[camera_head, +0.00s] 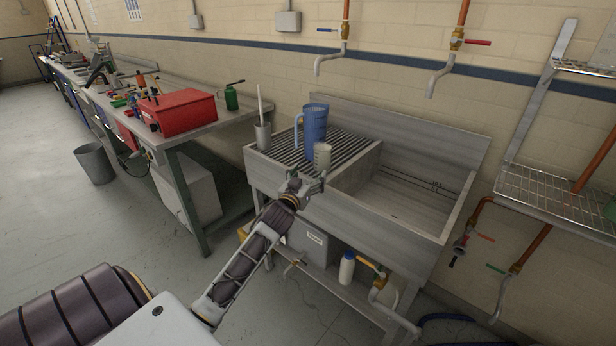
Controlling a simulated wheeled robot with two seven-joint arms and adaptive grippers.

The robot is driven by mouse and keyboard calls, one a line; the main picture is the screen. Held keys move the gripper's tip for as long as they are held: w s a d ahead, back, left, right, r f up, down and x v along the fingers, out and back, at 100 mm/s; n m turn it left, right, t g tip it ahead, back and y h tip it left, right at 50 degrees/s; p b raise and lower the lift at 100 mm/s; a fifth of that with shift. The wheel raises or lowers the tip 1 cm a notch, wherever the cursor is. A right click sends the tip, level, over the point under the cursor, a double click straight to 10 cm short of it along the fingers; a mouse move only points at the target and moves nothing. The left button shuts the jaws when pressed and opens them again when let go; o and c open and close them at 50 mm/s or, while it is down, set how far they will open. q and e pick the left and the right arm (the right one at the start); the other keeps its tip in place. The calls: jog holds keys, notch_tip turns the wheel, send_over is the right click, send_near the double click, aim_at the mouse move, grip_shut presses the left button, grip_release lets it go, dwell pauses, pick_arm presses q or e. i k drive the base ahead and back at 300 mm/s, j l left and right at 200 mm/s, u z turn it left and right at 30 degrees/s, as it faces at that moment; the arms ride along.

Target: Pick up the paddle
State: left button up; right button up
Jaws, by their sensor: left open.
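A thin white stick (259,102), which looks like the paddle, stands nearly upright in a grey cup (263,136). Its lower end is hidden in the cup. The cup is at the left end of the ribbed drainboard of the metal sink unit (400,235). My left gripper (311,184) is open and empty at the front edge of the drainboard. It is to the right of the grey cup and nearer to me, apart from the stick. My right gripper is not in view.
A blue jug (314,127) and a small pale cup (322,157) stand on the drainboard behind my left gripper. The sink basin (415,190) on the right looks empty. A workbench with a red toolbox (180,112) is at the left. Taps and pipes hang above.

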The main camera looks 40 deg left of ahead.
aim_at(258, 87)
jog(key=u, duration=1.5)
